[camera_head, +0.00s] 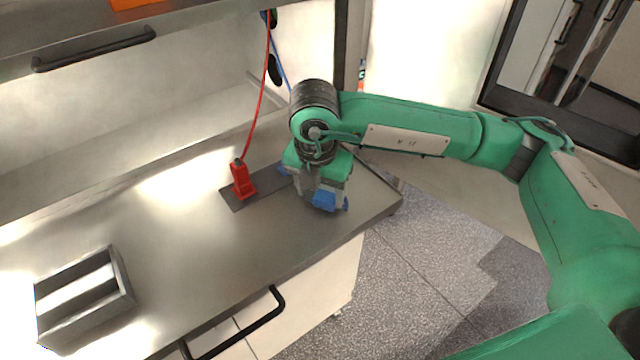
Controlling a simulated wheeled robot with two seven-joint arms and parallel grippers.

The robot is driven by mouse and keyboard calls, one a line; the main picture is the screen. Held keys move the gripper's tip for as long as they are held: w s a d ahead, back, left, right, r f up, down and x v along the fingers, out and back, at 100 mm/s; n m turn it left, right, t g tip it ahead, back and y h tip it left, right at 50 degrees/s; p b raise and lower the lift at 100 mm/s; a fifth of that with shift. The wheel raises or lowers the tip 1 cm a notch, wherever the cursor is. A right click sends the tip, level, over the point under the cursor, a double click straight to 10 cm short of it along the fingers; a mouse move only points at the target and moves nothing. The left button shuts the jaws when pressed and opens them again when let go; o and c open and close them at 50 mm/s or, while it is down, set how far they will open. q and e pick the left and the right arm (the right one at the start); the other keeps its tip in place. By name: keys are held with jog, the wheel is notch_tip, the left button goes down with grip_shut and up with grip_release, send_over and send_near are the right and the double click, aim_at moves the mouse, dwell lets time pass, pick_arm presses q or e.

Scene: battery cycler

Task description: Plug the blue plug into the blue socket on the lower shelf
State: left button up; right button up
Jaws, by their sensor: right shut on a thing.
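My right gripper (322,194) points down over the right end of the metal lower shelf (215,260). It is shut on the blue plug (327,201), which shows between and below the fingers, near the shelf's front right edge. A small blue patch (283,169) shows just left of the gripper, at the end of a dark strip on the shelf. I cannot tell whether it is the blue socket, as the gripper hides part of that area. A thin blue cable (284,73) runs down behind my right wrist. My left gripper is out of view.
A red plug (243,184) with a red cable (258,110) stands on the dark strip (234,205), left of the gripper. A metal open box (128,286) sits at the front left. The shelf between is clear. An upper shelf with a black handle (95,50) overhangs the back.

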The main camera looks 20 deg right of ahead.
jog(key=o, duration=1)
jog(key=shift+s+a+r+b, duration=0.2)
jog(key=shift+r+b, duration=0.3)
jog(key=shift+r, duration=1.75)
jog(key=shift+s+a+r+b, duration=0.2)
jog(key=shift+r+b, duration=0.35)
jog(key=shift+r, duration=1.75)
jog(key=shift+s+a+r+b, duration=0.1)
jog(key=shift+s+r+b, duration=0.3)
jog(key=shift+r, duration=1.85)
